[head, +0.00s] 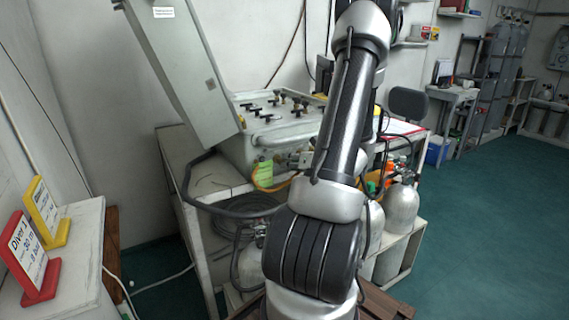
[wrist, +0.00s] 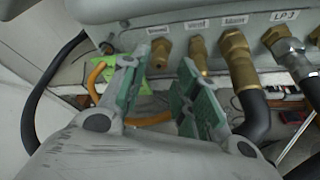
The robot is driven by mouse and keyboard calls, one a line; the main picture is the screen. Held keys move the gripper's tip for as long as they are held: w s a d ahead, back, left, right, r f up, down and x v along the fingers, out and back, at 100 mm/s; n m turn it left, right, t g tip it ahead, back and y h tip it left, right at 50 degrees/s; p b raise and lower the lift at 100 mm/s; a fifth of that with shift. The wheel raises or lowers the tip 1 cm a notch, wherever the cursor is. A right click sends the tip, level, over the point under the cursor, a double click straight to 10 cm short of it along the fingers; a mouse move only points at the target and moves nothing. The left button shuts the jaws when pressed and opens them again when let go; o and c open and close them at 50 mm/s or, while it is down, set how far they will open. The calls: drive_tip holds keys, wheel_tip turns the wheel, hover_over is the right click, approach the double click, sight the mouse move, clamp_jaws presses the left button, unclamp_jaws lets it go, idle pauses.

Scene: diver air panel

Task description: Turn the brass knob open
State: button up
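In the head view, the air panel (head: 268,141) is a pale box on a bench with its lid tilted up. Several small dark and brass-coloured knobs (head: 283,97) stand on its top face. In the wrist view, the panel's front face (wrist: 127,38) carries a row of labelled brass fittings (wrist: 235,48), some with hoses. I cannot tell which part is the brass knob. My gripper (wrist: 163,60) is open, its green-padded fingers apart below the panel's front. A short brass fitting (wrist: 160,51) shows between the fingertips; contact is unclear. My arm hides the gripper in the head view.
A black hose (head: 205,208) loops in front of the bench. An orange hose (wrist: 97,75) and a green tag (wrist: 122,62) hang beside my left finger. Gas cylinders (head: 401,208) stand beneath the bench. Red and yellow signs (head: 30,258) stand at left. Floor at right is clear.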

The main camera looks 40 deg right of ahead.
sight(280, 161)
drive_tip(key=x, duration=0.4)
clamp_jaws()
drive_tip(key=shift+w, duration=0.1)
drive_tip(key=shift+a+n+g+h, duration=0.1)
drive_tip(key=shift+n+g+h, duration=0.15)
drive_tip(key=shift+n+h, duration=0.65)
drive_tip(key=shift+a+n+g+h, duration=0.2)
drive_tip(key=shift+n+h, duration=0.3)
drive_tip(key=shift+n, duration=0.7)
